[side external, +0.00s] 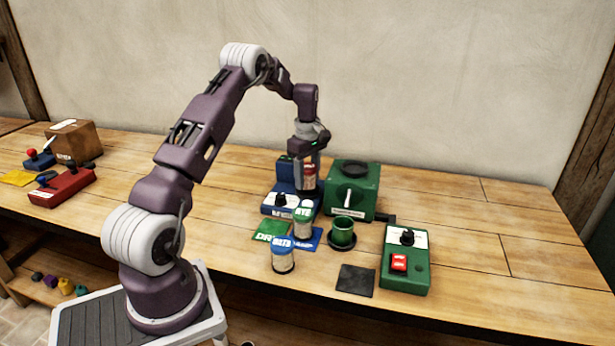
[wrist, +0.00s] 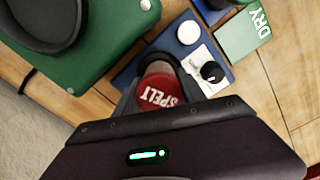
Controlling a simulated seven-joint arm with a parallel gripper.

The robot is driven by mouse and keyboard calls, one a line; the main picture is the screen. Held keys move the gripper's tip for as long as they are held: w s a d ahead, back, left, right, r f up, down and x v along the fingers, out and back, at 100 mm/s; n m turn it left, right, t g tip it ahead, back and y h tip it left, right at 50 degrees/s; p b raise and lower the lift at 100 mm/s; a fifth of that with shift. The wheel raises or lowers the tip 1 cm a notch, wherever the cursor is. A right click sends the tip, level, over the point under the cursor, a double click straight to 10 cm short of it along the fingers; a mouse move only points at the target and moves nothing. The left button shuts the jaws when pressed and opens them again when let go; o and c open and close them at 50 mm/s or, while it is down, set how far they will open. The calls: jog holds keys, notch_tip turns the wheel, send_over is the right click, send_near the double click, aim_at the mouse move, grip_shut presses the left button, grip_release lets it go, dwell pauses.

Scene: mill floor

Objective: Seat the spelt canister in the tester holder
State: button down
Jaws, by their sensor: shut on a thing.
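The spelt canister (wrist: 160,92) has a red lid marked SPELT in the wrist view. My gripper (wrist: 158,80) is shut around it. In the side view my gripper (side external: 308,160) points down with the canister (side external: 309,174) between its fingers, upright, at the right part of the blue tester (side external: 280,207). The tester has a black dial on a pale label; the wrist view shows its blue body (wrist: 187,49) beside and below the canister. The holder is hidden behind the canister and fingers, so I cannot tell whether the canister touches it.
A green mill (side external: 352,192) stands close at the right. In front are a green-lidded canister (side external: 303,218), a blue-lidded canister (side external: 283,257), a green DRY card (side external: 271,231), a blue card (side external: 313,240) and a green cup (side external: 342,232). A green switch box (side external: 405,270) stands front right.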

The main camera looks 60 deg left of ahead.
aim_at(308, 166)
jog(key=shift+f, duration=0.55)
dwell(0.4)
jog(key=c, duration=0.9)
grip_release()
jog(key=shift+c, duration=0.2)
jog(key=shift+r, duration=5.45)
